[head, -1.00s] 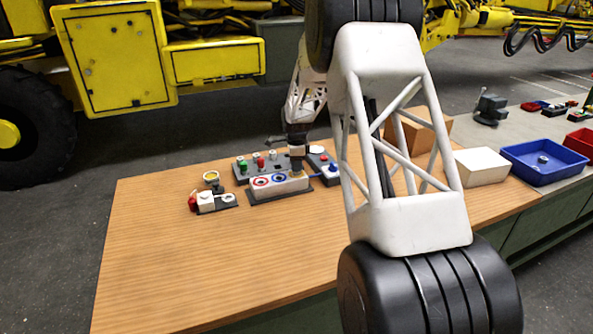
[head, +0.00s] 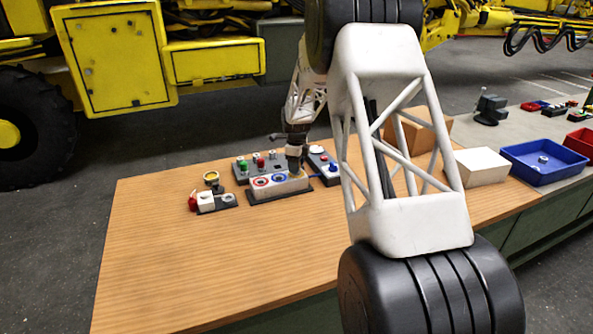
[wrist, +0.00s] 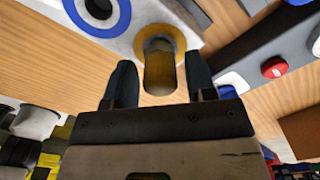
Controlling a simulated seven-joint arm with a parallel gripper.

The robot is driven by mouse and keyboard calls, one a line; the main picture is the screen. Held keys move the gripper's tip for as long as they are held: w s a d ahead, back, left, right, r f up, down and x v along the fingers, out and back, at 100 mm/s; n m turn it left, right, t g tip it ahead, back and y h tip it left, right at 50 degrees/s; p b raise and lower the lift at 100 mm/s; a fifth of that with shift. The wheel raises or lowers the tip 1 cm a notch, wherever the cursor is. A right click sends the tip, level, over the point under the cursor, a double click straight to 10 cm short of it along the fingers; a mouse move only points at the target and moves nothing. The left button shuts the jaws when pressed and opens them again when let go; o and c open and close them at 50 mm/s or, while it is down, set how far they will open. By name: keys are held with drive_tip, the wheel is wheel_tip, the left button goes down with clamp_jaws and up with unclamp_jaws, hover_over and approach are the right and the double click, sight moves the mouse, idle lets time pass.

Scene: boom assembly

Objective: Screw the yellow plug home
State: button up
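The yellow plug (wrist: 160,70) stands in the yellow-ringed port (wrist: 183,42) of a white block in the wrist view. Its dull brass-yellow body points toward my gripper. My gripper (wrist: 160,84) is open, with one dark finger on each side of the plug and a narrow gap showing on both sides. In the head view my gripper (head: 293,170) is at the right end of the white block (head: 279,187), which also carries a red-ringed and a blue-ringed port. The plug is hidden or too small to tell there. How deep its thread sits cannot be seen.
A dark panel with coloured buttons (head: 259,163) stands behind the block, and a grey box with a blue button (head: 331,171) is close to its right. A small fixture with a red knob (head: 212,201) lies to the left. The front of the table (head: 210,265) is clear.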

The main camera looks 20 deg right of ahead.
idle(0.4)
drive_tip(key=n, duration=1.2)
idle(0.3)
idle(0.4)
drive_tip(key=n, duration=1.2)
idle(0.3)
idle(0.4)
